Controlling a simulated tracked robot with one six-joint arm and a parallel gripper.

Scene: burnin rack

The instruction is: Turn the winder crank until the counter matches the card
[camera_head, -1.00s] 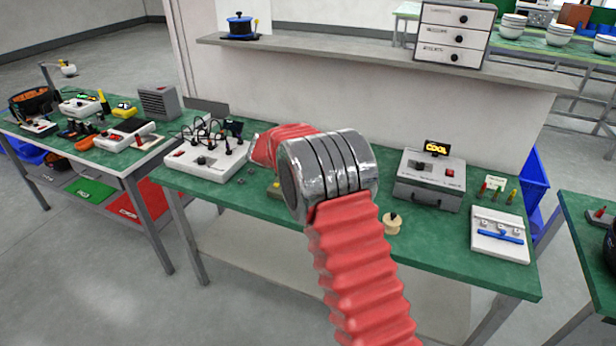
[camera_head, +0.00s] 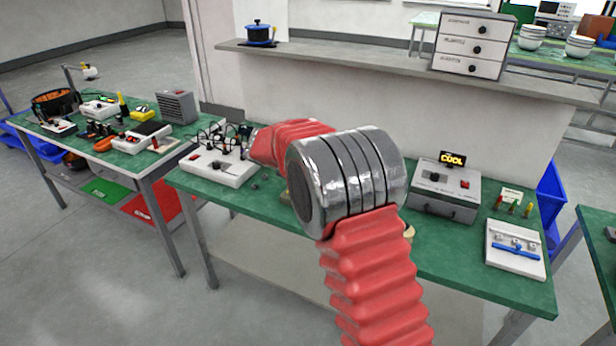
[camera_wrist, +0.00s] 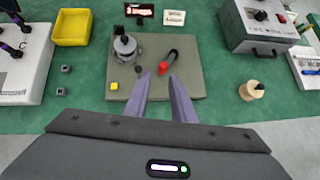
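The winder stands on a grey-green board (camera_wrist: 192,84) in the wrist view, with a grey spool post (camera_wrist: 126,46) at its left. Its crank is a short black arm (camera_wrist: 172,55) with a red knob (camera_wrist: 163,68). A dark counter with lit orange marks (camera_wrist: 139,10) stands behind the board, its digits too small to read. A white card (camera_wrist: 174,18) is beside it, its writing unreadable. My gripper (camera_wrist: 160,75) is open, its two fingertips apart, with the red knob just beyond and between them. I cannot tell whether they touch it. In the head view my arm hides the winder.
A yellow tray (camera_wrist: 72,27) and small grey cubes lie left of the board. A wooden spool (camera_wrist: 252,90) lies right. A grey box with a "COOL" display (camera_head: 445,190) and a white tray with a blue part (camera_head: 515,248) stand further right on the green bench.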

